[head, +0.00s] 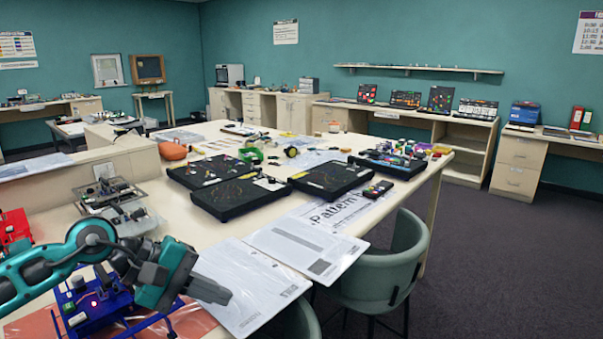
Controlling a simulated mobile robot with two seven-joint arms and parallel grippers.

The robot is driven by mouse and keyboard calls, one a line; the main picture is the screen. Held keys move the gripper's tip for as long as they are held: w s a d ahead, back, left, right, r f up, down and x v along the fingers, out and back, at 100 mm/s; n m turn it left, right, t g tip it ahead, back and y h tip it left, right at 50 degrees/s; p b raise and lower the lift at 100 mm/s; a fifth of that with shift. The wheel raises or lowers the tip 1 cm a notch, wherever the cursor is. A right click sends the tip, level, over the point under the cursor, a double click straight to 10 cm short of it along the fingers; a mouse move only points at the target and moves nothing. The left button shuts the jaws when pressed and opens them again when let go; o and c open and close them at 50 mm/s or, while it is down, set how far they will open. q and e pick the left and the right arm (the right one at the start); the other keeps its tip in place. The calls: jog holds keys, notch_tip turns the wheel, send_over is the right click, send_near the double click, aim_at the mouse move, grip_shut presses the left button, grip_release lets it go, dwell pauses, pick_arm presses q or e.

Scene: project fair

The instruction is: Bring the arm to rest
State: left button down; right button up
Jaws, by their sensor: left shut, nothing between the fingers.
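My left arm comes in from the left edge of the head view, teal and dark grey. Its left gripper (212,291) is shut and empty, above the near left part of the big table (205,231). The gripper hangs over the left edge of a printed sheet in a clear sleeve (250,285). A blue frame device (92,305) sits under and beside the arm, partly hidden by it. My right gripper does not show.
Black kit boards (240,200) and (330,181) lie mid-table. A grey metal device (105,193) and a red device (14,228) stand at left. A green chair (385,265) is at the table's right side. Open carpet (510,260) lies at right.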

pick_arm(q)
jog(key=s+d+r+n+t+h, duration=0.1)
jog(key=d+r+n+t+h, duration=0.75)
jog(key=n, duration=1.25)
jog(key=s+a+f+n+t+y, duration=0.15)
jog(key=a+f+n+y, duration=0.35)
jog(key=n, duration=0.6)
jog(key=s+a+f+n+g+y, duration=0.1)
jog(key=s+a+f+n+y, duration=0.1)
jog(key=a+f+n+y, duration=0.5)
jog(key=s+a+f+n+t+y, duration=0.15)
jog(key=f+n+y, duration=0.4)
jog(key=n, duration=0.85)
jog(key=s+f+n+g, duration=0.5)
jog(key=s, duration=0.4)
jog(key=s+f+n+g, duration=0.4)
jog(key=s+g, duration=0.2)
jog(key=s, duration=0.4)
jog(key=w+d+f+t+h, duration=0.1)
jog(key=w+d+f+t, duration=0.1)
jog(key=w+f+t, duration=0.6)
jog(key=shift+d+f+m, duration=0.25)
jog(key=shift+f+m, duration=0.05)
jog(key=shift+f, duration=0.35)
jog(key=shift+r, duration=0.1)
